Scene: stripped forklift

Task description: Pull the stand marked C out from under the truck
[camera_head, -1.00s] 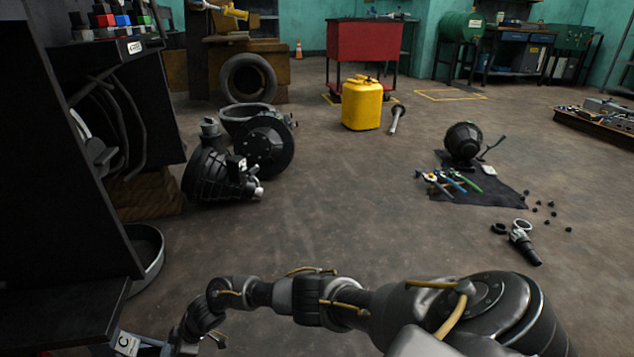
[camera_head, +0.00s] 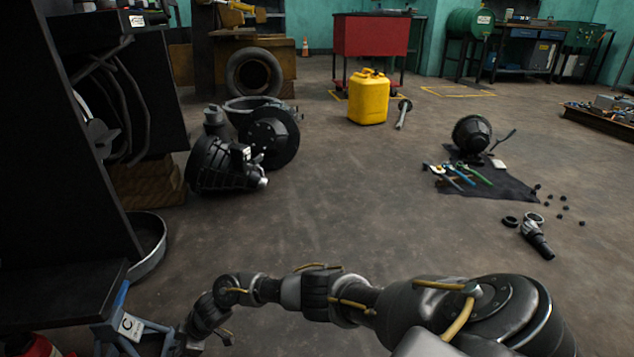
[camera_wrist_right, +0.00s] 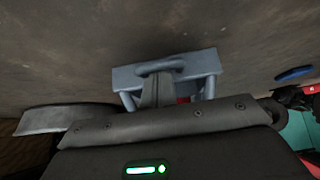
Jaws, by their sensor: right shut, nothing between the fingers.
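The blue stand marked C (camera_head: 130,325) shows at the lower left of the head view, its white label facing me, beside the corner of the black truck (camera_head: 55,295). How far it reaches under the truck is partly hidden. My right gripper (camera_head: 205,343) is low, just right of the stand, cut by the picture's bottom edge. In the right wrist view my right gripper's shut fingers (camera_wrist_right: 160,92) are at the loop handle of a blue-grey stand (camera_wrist_right: 204,68). I cannot tell whether they pass through the loop. My left gripper is out of view.
A round pan (camera_head: 150,262) lies beside the truck. Dark machine parts (camera_head: 222,168) sit behind it. A yellow can (camera_head: 368,98) and a dark mat (camera_head: 500,188) with tools lie farther off. The middle floor is clear. Something red (camera_head: 35,345) shows at the bottom left.

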